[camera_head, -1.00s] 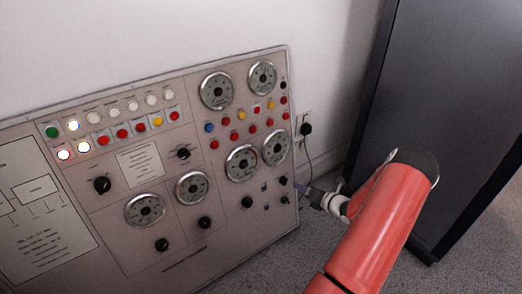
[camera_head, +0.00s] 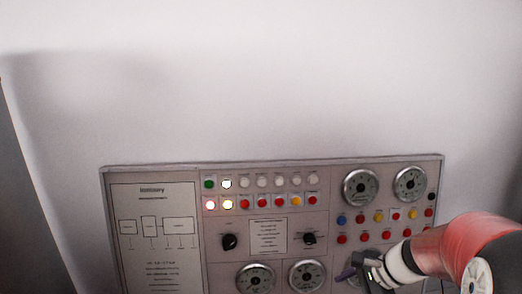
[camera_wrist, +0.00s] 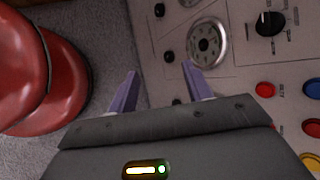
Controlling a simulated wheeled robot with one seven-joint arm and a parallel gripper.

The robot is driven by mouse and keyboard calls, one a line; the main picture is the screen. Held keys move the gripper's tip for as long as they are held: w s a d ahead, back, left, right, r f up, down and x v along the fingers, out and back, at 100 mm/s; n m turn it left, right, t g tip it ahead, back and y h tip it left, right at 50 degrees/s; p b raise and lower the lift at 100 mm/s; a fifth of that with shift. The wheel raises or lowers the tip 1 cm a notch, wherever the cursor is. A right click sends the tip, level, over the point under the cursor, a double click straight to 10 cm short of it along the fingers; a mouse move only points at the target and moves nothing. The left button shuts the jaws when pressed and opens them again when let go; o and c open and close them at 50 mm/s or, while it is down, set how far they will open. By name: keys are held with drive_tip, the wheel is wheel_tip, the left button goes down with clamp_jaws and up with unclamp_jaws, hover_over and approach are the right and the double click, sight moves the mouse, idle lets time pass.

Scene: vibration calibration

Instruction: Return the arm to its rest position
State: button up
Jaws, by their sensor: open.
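My gripper (camera_head: 350,274) is at the lower right in the head view, in front of the lower right part of the control panel (camera_head: 155,205). In the wrist view my gripper (camera_wrist: 158,86) has its two purple fingers spread apart with nothing between them. The panel (camera_wrist: 235,90) shows beyond the fingers there, with a round gauge (camera_wrist: 207,44) near the right finger. My red arm covers the lower right corner of the panel in the head view. I cannot tell whether the fingers touch the panel.
The panel carries lit lamps (camera_head: 227,204), red buttons (camera_head: 262,203), black knobs (camera_head: 229,242) and gauges (camera_head: 360,188). A bare white wall (camera_head: 260,90) rises behind it. A dark upright surface (camera_head: 20,180) stands at the far left. Grey floor (camera_wrist: 105,40) shows in the wrist view.

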drive_tip(key=s+a+r+n+t+h, duration=0.1)
drive_tip(key=s+a+r+n+h, duration=0.1)
drive_tip(key=s+n, duration=0.6)
drive_tip(key=s+a+r+n+h, duration=0.3)
drive_tip(key=s+r+n+h, duration=0.1)
drive_tip(key=s+r+n, duration=0.3)
drive_tip(key=shift+s+r+n+t, duration=0.15)
drive_tip(key=shift+s+n+t, duration=0.3)
drive_tip(key=shift+s, duration=0.25)
drive_tip(key=shift+a, duration=0.1)
idle(0.6)
